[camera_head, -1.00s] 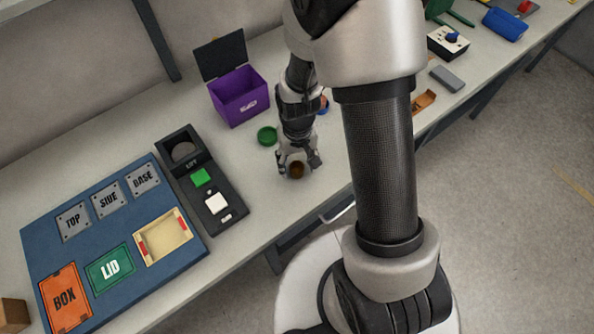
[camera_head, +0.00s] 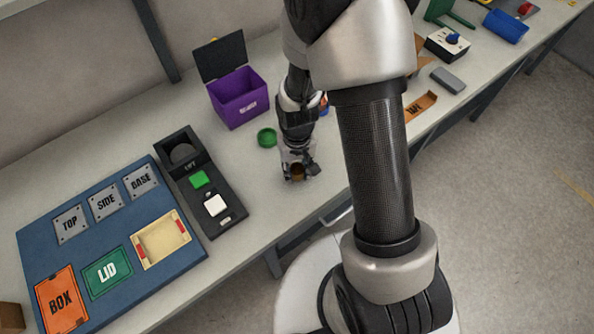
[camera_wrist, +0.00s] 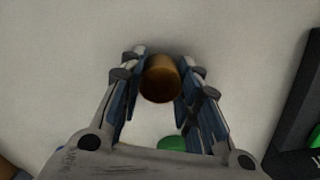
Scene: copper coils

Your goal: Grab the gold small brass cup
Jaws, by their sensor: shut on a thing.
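The small brass cup (camera_wrist: 160,82) is a gold-brown cylinder between the two fingers of my gripper (camera_wrist: 160,90) in the wrist view. The fingers are shut on its sides. In the head view the cup (camera_head: 297,172) shows as a small brown shape at the fingertips of my gripper (camera_head: 299,172), at or close above the table. My fingers partly hide it there, and I cannot tell whether it touches the table.
A green round piece (camera_head: 267,138) lies behind my gripper. A purple box (camera_head: 238,97) with an open dark lid stands further back. A black device with green and white buttons (camera_head: 203,185) and a blue board (camera_head: 190,250) lie left. The table front of my gripper is clear.

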